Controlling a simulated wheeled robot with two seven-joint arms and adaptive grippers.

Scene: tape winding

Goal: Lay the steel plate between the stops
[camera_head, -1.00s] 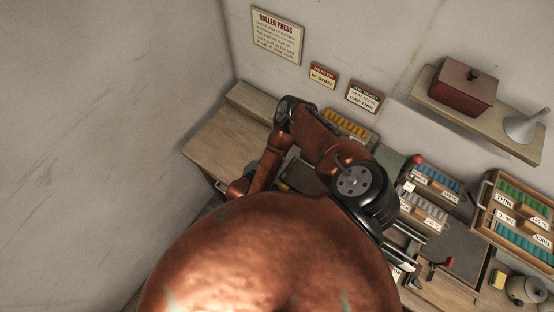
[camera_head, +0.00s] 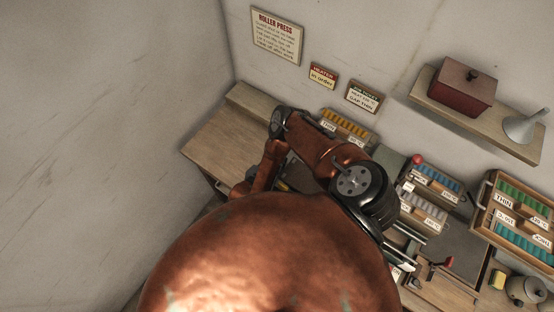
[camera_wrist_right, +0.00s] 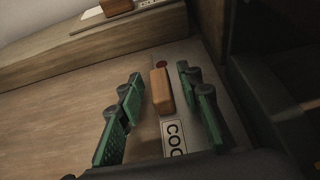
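In the right wrist view, my right gripper (camera_wrist_right: 160,73) has its green fingers apart. A wooden block-shaped handle (camera_wrist_right: 162,92) lies between them, with a gap showing on each side. It sits on a flat grey plate (camera_wrist_right: 187,50) with a red dot and a label reading "COO", the rest cut off. This may be the steel plate; I cannot tell for sure. The plate rests on or just above the wooden bench top (camera_wrist_right: 50,115). No stops can be made out. In the head view, my copper arm hides its gripper. My left gripper does not show.
A raised wooden ledge (camera_wrist_right: 90,50) runs along the back of the bench, with another wooden handle (camera_wrist_right: 117,7) on it. A dark structure stands at the right wrist view's right. The head view shows labelled trays (camera_head: 515,215), a shelf (camera_head: 480,125) and wall signs.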

